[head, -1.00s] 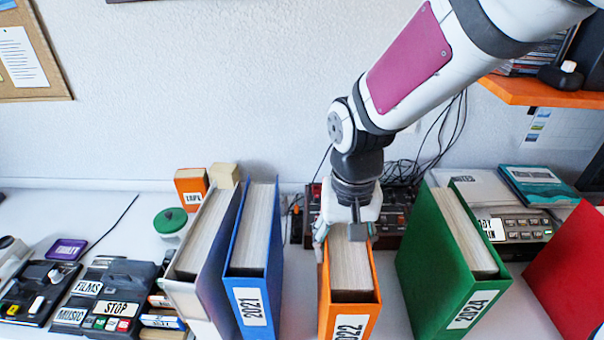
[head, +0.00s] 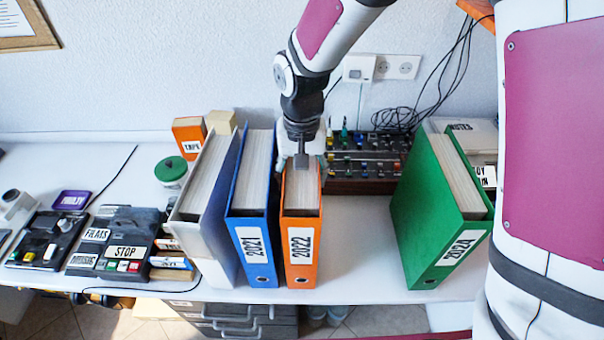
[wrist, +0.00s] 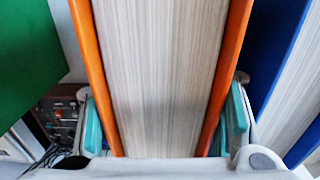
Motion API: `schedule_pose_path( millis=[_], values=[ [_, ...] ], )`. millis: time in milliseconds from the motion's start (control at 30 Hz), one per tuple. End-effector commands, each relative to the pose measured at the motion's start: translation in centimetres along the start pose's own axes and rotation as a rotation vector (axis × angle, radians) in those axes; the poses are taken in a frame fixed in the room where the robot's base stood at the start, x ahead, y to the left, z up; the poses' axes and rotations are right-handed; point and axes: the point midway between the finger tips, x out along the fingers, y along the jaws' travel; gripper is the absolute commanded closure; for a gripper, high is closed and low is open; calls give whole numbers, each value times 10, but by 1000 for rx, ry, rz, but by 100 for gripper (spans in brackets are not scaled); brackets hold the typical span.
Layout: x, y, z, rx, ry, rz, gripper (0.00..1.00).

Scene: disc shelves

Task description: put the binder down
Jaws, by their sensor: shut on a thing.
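The orange binder labelled 2022 (head: 300,247) stands upright close to the right side of the blue binder labelled 2021 (head: 255,250). Its base appears level with the blue binder's base on the white desk, though I cannot tell if it bears on the desk. My gripper (head: 301,160) is shut on its upper rear part from above. In the wrist view, teal finger pads flank the orange covers (wrist: 238,60) and pale pages. The blue binder (wrist: 275,50) is on the right there, with a narrow gap.
The green binder labelled 2024 (head: 440,210) stands to the right, leaning slightly, with bare desk (head: 355,245) between. A pale binder (head: 203,185) leans left of the blue one. A mixer with knobs (head: 365,165) lies behind. The desk's front edge is close to the binders.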

Motion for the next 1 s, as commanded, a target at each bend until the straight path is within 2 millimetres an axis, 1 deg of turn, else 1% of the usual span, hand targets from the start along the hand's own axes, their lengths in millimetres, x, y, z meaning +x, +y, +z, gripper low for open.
schedule_pose_path(
  millis=[200,367,400,767,867,967,1000],
  values=[
    [-1,0,-1,1,3,-1,100],
    [2,0,-1,1,3,-1,100],
    [3,0,0,1,1,-1,34],
    [0,0,0,1,2,-1,34],
    [-8,0,-1,1,3,-2,34],
    [-24,0,-1,2,5,-3,34],
    [-32,0,-2,2,6,-3,34]
  ],
)
